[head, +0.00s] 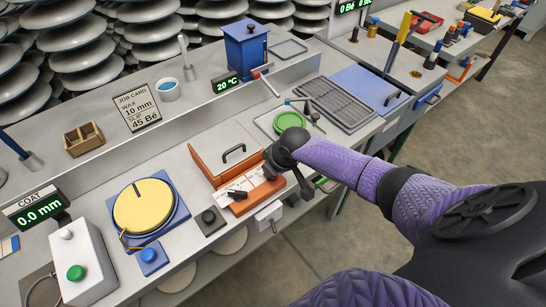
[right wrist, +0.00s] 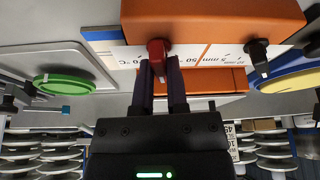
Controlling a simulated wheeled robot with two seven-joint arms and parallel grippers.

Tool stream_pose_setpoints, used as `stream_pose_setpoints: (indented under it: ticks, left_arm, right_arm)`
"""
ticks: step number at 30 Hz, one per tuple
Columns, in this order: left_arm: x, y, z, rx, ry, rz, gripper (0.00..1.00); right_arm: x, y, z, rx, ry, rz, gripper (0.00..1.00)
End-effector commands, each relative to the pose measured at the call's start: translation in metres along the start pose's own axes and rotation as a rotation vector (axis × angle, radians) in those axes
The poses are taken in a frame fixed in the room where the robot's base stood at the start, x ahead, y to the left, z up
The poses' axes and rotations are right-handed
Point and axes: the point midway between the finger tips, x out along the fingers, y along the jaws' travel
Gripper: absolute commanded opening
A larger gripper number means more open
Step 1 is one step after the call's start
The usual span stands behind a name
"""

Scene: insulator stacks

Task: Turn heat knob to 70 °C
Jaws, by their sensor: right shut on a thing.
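The heat knob is a red knob (right wrist: 157,52) on the front of an orange unit (right wrist: 210,18), seen in the right wrist view. My right gripper (right wrist: 160,78) is shut on this red knob. In the head view my right gripper (head: 275,168) is over the right end of the orange unit (head: 258,194), and its black hand hides the knob. A second, black knob (right wrist: 258,56) sits on the same unit. A green display (head: 227,84) by the blue box reads 20 °C. My left gripper is not in view.
A green disc (head: 289,121) is on a tray to the right. A yellow round plate (head: 144,205) stands left, near a white box with a green button (head: 76,272). A dark grille (head: 338,104) lies behind.

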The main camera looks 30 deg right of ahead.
Motion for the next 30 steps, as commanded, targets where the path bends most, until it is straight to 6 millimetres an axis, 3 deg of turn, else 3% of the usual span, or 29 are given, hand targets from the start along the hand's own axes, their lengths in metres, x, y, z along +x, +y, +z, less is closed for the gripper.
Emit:
stream_pose_setpoints:
  ticks: [3, 12, 30]
  left_arm:
    - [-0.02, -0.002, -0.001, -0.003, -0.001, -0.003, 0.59]
    - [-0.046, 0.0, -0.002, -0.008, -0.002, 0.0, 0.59]
    - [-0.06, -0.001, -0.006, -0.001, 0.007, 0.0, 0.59]
  right_arm:
    - [-0.005, -0.002, -0.003, 0.1, 0.001, 0.038, 0.0]
    - [-0.003, -0.003, -0.003, 0.364, 0.001, 0.146, 0.0]
    - [0.001, -0.003, -0.002, 0.783, 0.001, 0.322, 0.0]
